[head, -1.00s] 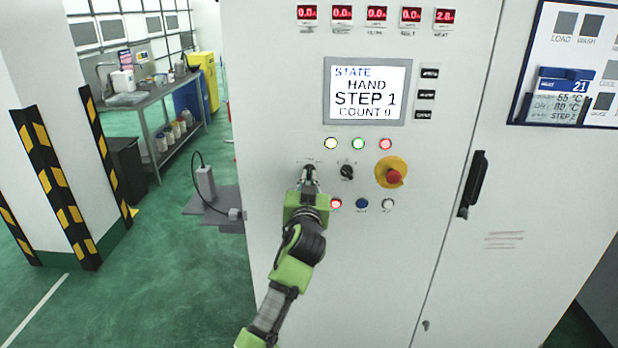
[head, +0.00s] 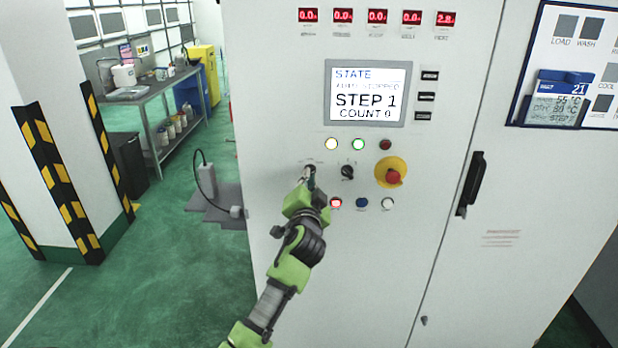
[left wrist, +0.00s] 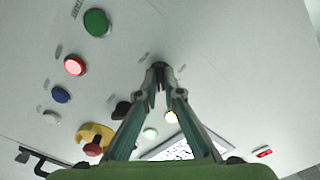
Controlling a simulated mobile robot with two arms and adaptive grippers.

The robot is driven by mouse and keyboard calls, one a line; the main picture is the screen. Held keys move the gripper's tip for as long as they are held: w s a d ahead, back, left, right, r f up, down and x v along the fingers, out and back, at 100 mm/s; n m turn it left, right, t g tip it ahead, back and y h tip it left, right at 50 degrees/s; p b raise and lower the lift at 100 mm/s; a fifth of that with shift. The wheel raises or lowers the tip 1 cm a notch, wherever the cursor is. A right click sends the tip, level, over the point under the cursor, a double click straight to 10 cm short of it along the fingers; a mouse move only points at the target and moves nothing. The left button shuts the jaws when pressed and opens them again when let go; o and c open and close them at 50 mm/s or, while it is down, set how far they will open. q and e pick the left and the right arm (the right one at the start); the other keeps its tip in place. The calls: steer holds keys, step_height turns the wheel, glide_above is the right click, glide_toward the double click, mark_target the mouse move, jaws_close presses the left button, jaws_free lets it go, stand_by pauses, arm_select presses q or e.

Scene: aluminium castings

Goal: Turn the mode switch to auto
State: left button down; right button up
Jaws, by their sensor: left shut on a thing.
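The mode switch (head: 309,168) is a small dark knob on the white cabinet front, left of a second black knob (head: 347,172). My left gripper (head: 309,180) is shut on it, with the wrist tilted. In the left wrist view both fingertips (left wrist: 160,78) meet at the dark knob (left wrist: 159,66), which they mostly hide, so its exact pointing direction cannot be read. The screen (head: 366,92) above reads STATE, a faint line that looks like AUTO STOPPED, STEP 1 and COUNT 0. My right gripper is not in view.
A red emergency stop (head: 393,176) on a yellow plate sits to the right. Red (head: 336,202), blue (head: 361,203) and white (head: 387,203) buttons lie close below. The yellow (head: 331,144) and green (head: 358,144) lamps are lit; the red lamp (head: 385,145) is dark.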

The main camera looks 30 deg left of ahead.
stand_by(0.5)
arm_select(q)
steer(key=c, duration=2.2)
jaws_free()
steer(key=v, duration=1.2)
steer(key=shift+f, duration=0.1)
